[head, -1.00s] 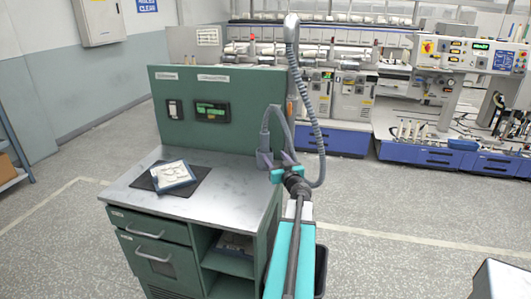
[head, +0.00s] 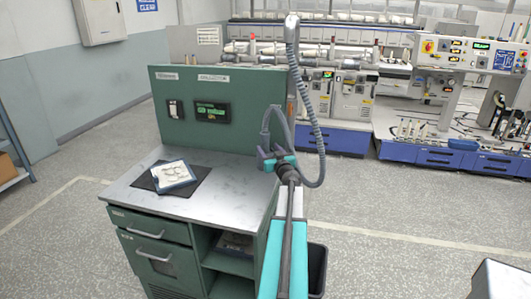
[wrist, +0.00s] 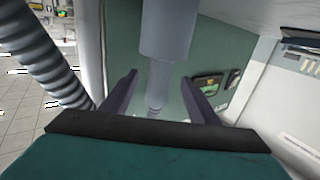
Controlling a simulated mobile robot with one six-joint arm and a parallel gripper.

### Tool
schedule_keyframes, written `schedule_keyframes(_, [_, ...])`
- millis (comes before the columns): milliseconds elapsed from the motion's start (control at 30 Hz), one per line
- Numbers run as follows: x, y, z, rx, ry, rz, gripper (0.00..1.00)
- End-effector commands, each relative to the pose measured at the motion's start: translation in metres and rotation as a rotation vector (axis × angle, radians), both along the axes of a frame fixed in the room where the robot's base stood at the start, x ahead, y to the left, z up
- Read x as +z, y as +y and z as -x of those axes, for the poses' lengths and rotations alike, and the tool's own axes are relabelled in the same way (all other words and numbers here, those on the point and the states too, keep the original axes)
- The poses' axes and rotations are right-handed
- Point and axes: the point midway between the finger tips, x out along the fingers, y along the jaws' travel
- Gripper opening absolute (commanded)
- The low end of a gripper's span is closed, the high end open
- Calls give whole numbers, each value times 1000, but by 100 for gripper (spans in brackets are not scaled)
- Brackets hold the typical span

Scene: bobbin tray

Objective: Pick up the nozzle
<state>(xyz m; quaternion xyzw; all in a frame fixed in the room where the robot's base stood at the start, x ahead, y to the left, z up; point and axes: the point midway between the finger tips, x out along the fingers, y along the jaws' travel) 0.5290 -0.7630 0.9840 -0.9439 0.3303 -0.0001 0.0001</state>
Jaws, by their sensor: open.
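The nozzle is a grey cylinder with a narrower tip; in the wrist view (wrist: 166,30) it comes down from the top edge, its narrow part between my two dark fingers. In the head view the nozzle (head: 266,140) is small and partly hidden by my gripper, at the end of the grey hose beside the green panel's right edge. My gripper (head: 263,157) is open at the nozzle, and its fingers also show in the wrist view (wrist: 159,92). A gap shows on both sides of the nozzle; I cannot tell its depth between the fingers.
The ribbed hose (head: 308,110) hangs from a post and loops close by my gripper. The green panel (head: 240,85) with a display stands behind the desk top (head: 225,190). Open floor is to the right.

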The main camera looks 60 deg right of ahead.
Motion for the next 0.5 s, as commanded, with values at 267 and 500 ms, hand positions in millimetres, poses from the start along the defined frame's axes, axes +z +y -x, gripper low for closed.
schedule_keyframes(267, [0, 0, 0, 0, 0, 0, 55])
schedule_keyframes(500, [1, -6, -6, 0, 0, 0, 55])
